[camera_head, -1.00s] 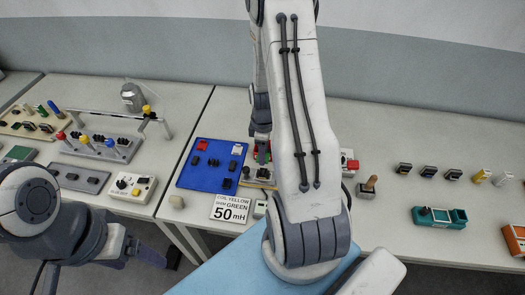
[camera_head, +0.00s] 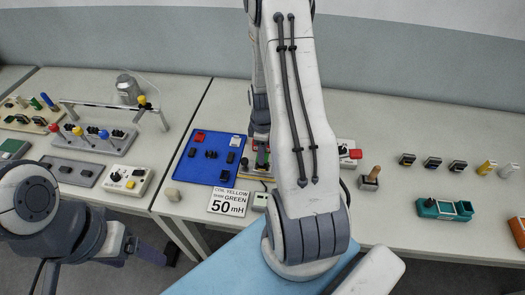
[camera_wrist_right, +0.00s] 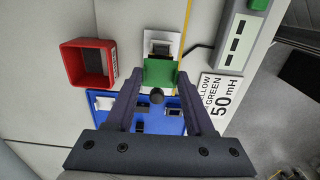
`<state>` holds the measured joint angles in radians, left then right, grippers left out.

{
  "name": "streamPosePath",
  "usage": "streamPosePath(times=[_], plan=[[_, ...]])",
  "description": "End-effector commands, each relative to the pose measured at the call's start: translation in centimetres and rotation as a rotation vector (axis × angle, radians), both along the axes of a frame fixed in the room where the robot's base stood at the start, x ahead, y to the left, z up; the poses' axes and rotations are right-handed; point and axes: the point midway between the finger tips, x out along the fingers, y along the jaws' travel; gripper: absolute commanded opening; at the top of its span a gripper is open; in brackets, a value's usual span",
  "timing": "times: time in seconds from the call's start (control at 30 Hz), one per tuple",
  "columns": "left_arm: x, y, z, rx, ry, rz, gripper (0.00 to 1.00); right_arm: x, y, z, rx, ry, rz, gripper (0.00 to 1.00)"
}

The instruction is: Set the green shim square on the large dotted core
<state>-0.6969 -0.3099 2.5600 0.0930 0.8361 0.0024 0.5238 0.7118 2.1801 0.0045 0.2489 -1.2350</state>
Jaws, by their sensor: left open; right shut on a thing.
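My right gripper (camera_wrist_right: 153,88) is shut on the green shim (camera_wrist_right: 160,73), which shows between its fingertips in the right wrist view. Just beyond the shim is a pale block with a dark core (camera_wrist_right: 160,47). The shim overlaps its near edge in this view, and I cannot tell whether they touch. Dots on the core are too small to make out. My left gripper (camera_head: 170,254) is open and empty at the lower left, off the table.
The blue tray (camera_head: 187,176) holds several dark parts and a red one. A sign reading 50 mH (camera_head: 228,202) lies before it. A red open box (camera_wrist_right: 88,62) stands left of the core in the wrist view. A wooden-handled stamp (camera_head: 370,177) stands to the right.

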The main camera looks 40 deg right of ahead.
Motion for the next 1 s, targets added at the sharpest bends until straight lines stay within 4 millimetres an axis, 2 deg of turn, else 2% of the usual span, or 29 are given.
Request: streamPosePath(times=[0.5,0.97,1.0], plan=[[0.0,0.0,-2.1,0.0,0.0,0.0,0.79,0.0,0.0,-2.7,0.001,0.001,0.0,0.02],[0.0,0.0,-2.3,0.0,0.0,-0.001,0.79,0.0,0.0,-3.1,0.0,0.0,0.0,0.02],[0.0,0.0,-2.3,0.0,0.0,-0.001,0.79,0.0,0.0,-3.1,0.0,0.0,0.0,0.69]])
